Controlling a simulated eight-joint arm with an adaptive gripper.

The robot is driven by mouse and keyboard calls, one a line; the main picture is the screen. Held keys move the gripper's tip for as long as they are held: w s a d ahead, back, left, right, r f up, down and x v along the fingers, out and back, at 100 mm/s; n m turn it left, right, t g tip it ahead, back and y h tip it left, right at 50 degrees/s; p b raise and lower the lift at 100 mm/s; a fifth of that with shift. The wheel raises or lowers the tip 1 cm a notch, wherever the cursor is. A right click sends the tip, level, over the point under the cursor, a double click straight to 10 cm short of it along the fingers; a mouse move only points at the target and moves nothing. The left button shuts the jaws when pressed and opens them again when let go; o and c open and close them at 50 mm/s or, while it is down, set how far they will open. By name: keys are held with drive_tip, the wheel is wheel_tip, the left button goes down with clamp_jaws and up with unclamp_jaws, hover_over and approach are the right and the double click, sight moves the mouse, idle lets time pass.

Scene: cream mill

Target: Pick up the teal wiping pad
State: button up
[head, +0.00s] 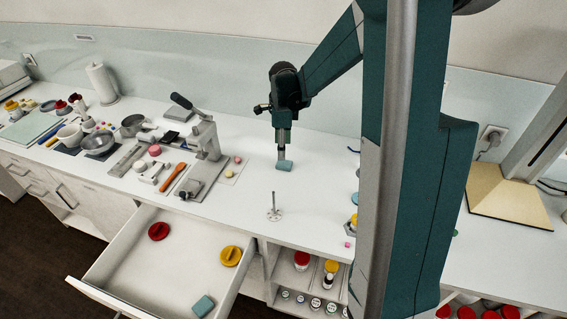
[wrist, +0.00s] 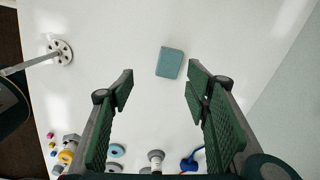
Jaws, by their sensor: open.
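A teal wiping pad (head: 285,165) lies on the white counter, directly below my gripper (head: 284,147) in the head view. In the wrist view the pad (wrist: 170,62) is a small teal block, seen between and just beyond the tips of my gripper (wrist: 159,80). The green-padded fingers are spread apart with nothing between them. I cannot tell how high the fingertips are above the counter. A second teal block (head: 203,306) lies in the open drawer.
The open drawer (head: 125,258) also holds a red round piece (head: 158,231) and a yellow one (head: 231,256). A lever press (head: 205,140) stands left of my gripper. A small metal stand (head: 273,210) is nearer the front. Counter around the pad is clear.

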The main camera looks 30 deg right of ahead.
sight(284, 163)
drive_tip(key=shift+w+d+f+m+g+p, duration=0.15)
drive_tip(key=shift+w+d+f+m, duration=0.15)
drive_tip(key=shift+d+f+m, duration=0.15)
drive_tip(key=shift+w+d+f+m+g+p, duration=0.15)
drive_tip(key=shift+w+d+f+m, duration=0.2)
drive_tip(key=shift+f, duration=0.2)
drive_tip(key=shift+w+d+f+m+p, duration=0.15)
drive_tip(key=shift+w+d+f+m, duration=0.15)
drive_tip(key=shift+f+m, duration=0.15)
drive_tip(key=shift+f, duration=0.1)
drive_tip(key=shift+f, duration=1.25)
drive_tip(key=shift+f, duration=0.15)
drive_tip(key=shift+a+f, duration=0.15)
drive_tip(key=shift+f, duration=2.3)
drive_tip(key=c, duration=0.8)
